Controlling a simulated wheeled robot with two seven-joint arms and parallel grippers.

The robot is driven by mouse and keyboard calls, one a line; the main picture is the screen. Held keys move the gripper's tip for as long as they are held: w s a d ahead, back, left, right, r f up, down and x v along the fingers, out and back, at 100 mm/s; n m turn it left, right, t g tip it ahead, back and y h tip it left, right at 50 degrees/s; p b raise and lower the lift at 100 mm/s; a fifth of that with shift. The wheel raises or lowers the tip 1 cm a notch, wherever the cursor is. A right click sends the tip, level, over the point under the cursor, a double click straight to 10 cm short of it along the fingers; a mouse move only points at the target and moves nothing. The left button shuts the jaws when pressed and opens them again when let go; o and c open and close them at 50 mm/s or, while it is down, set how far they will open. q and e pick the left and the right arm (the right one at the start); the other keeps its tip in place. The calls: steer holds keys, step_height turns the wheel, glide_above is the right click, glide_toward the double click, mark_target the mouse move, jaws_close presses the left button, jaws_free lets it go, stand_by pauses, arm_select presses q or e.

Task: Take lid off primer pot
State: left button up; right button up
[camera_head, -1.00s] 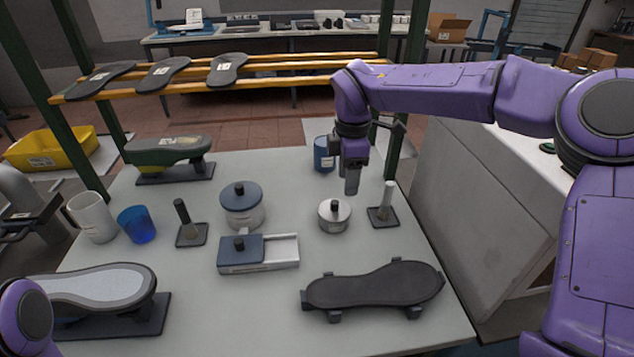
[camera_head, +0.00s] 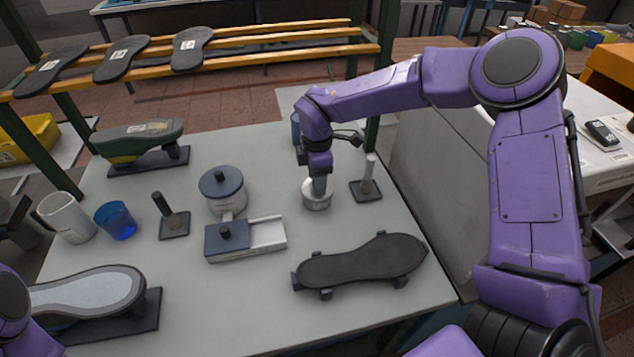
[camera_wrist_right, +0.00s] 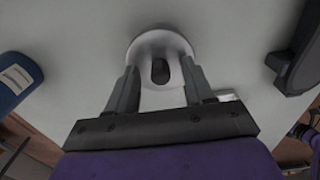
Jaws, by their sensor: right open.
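A small silver pot (camera_head: 317,203) with a round lid stands upright on the table, right of centre. In the right wrist view the same pot (camera_wrist_right: 143,47) shows a dark knob (camera_wrist_right: 160,71) at its middle. My right gripper (camera_head: 319,188) is right above it, pointing down and hiding most of the lid top. In the right wrist view my open gripper (camera_wrist_right: 160,78) has one finger on each side of the knob, apart from it. A larger pot with a blue lid (camera_head: 221,182) and dark knob stands left of it. My left gripper is out of view.
An upright post on a dark base (camera_head: 367,190) stands close right of the small pot. A blue can (camera_wrist_right: 16,82) stands behind it. A box with a half-open blue lid (camera_head: 228,238) and a dark sole-shaped board (camera_head: 360,264) lie in front. Bare table lies between them.

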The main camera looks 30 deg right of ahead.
jaws_close()
steer(key=shift+r, duration=0.1)
